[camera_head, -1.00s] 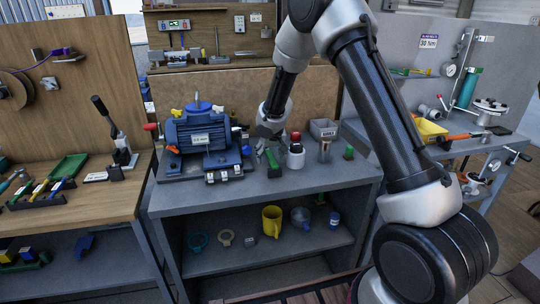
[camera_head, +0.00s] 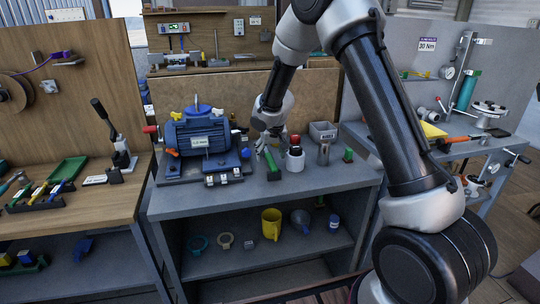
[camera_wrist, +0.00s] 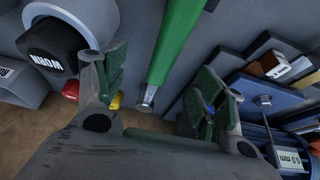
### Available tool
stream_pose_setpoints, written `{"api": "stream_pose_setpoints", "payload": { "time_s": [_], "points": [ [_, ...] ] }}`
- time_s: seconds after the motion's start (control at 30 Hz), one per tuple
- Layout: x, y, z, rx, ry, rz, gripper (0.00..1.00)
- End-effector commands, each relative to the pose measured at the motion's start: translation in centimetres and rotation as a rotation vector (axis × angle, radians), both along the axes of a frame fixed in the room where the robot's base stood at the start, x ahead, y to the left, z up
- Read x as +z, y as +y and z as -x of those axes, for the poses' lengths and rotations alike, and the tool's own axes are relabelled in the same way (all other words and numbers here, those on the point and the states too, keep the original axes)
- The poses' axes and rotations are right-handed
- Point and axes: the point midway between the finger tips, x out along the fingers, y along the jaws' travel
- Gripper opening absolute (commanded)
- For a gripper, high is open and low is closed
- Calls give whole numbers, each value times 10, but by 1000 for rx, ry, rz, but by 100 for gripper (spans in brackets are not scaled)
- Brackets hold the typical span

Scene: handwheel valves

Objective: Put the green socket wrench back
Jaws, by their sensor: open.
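The green socket wrench (camera_head: 270,158) shows on the middle grey workbench, just right of the blue motor and tilted in the picture. My gripper (camera_head: 268,138) is right above it, fingers pointing down. In the wrist view the wrench's green handle (camera_wrist: 178,40) runs between the open fingers of my gripper (camera_wrist: 160,92), with a metal end (camera_wrist: 147,97) near the fingertips. Neither finger pad visibly closes on it. The wrench's lower end is by a small dark block (camera_head: 274,175); I cannot tell how it is held there.
The blue motor (camera_head: 200,137) stands close on the left. A red-topped white and dark cylinder (camera_head: 295,157) stands close on the right, with a grey bin (camera_head: 323,131) behind it. A small green block (camera_head: 348,154) is farther right. The bench front is clear.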

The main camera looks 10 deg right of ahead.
Motion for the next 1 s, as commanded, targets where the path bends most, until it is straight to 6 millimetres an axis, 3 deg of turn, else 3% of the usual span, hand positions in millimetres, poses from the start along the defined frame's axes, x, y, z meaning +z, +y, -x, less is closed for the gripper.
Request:
{"api": "stream_pose_setpoints", "payload": {
  "time_s": [0.4,0.87,1.0],
  "points": [
    [22,0,9,0,-1,0,70],
    [26,0,12,0,0,0,70],
    [37,0,15,1,-3,0,70]
  ]
}}
